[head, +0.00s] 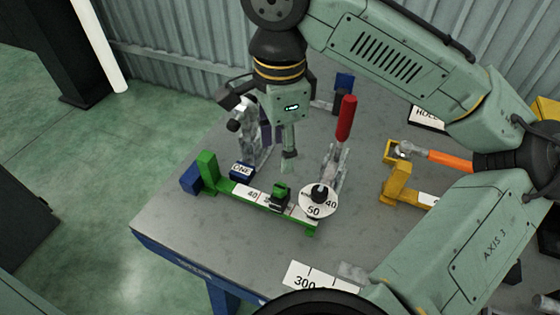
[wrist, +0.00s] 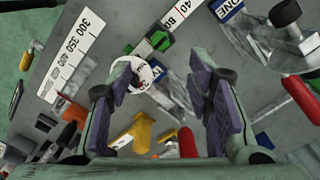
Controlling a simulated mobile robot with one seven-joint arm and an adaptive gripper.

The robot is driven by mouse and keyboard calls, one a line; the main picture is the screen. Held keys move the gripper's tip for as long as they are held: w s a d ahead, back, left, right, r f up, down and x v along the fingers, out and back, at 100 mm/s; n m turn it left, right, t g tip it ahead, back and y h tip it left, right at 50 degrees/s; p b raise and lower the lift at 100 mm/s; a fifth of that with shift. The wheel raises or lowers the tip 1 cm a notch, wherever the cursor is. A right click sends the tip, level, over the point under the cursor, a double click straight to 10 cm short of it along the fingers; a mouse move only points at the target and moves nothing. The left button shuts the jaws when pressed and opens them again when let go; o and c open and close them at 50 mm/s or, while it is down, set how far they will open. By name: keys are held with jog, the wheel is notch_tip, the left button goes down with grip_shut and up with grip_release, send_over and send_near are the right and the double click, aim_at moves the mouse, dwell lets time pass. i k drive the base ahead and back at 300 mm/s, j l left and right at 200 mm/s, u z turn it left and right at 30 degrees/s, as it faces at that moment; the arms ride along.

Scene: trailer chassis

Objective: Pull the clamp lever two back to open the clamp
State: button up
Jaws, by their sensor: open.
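A clamp lever with a red handle (head: 346,118) stands nearly upright on a grey metal clamp (head: 335,165), right of my gripper. No number for this clamp is readable, so I cannot be certain it is two. My gripper (head: 288,155) points down, left of the red handle and apart from it. In the wrist view its two purple-padded fingers (wrist: 163,100) are spread with nothing held between them. Red handles also show there, one low between the fingers (wrist: 187,143) and one at the right (wrist: 302,98); I cannot tell which belongs to which clamp.
A blue block marked ONE (head: 242,170) sits by another metal clamp, partly behind my gripper. A green gauge (head: 260,203) with a round white dial (head: 318,201) lies in front. A yellow fixture (head: 397,185) and an orange-handled tool (head: 450,159) are right. Bare table lies front left.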

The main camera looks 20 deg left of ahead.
aim_at(349, 103)
jog(key=k, duration=1)
